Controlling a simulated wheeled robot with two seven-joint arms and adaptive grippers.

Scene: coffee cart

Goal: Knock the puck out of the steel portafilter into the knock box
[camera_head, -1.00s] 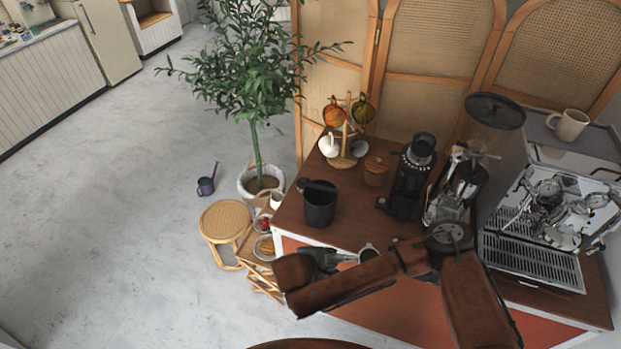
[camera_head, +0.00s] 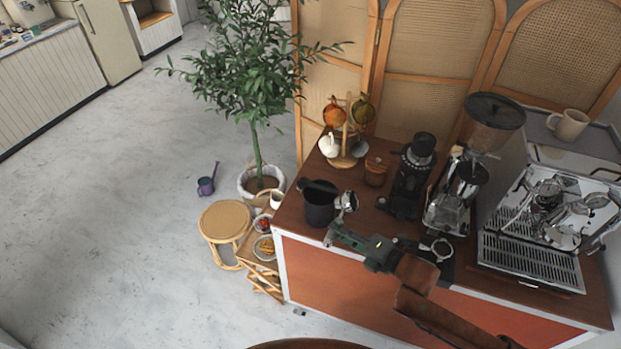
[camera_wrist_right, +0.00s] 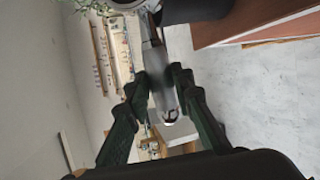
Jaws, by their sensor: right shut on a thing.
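The steel portafilter (camera_head: 347,202) is tilted, its round head close against the right side of the black knock box (camera_head: 320,210); I cannot tell whether they touch. My right gripper (camera_head: 338,232) is shut on its handle at the counter's front edge. In the right wrist view the handle (camera_wrist_right: 161,85) lies between the fingers of the gripper (camera_wrist_right: 158,78), with part of the head at the top edge. The knock box (camera_wrist_right: 195,8) shows there beside it. The puck cannot be made out. My left gripper is not in view.
A second portafilter (camera_head: 437,250) lies at the counter's front. A grinder (camera_head: 411,180), a jar (camera_head: 376,172) and a mug tree (camera_head: 345,150) stand behind. The espresso machine (camera_head: 535,262) is at the right. A small stand with plates (camera_head: 264,247) adjoins the left side.

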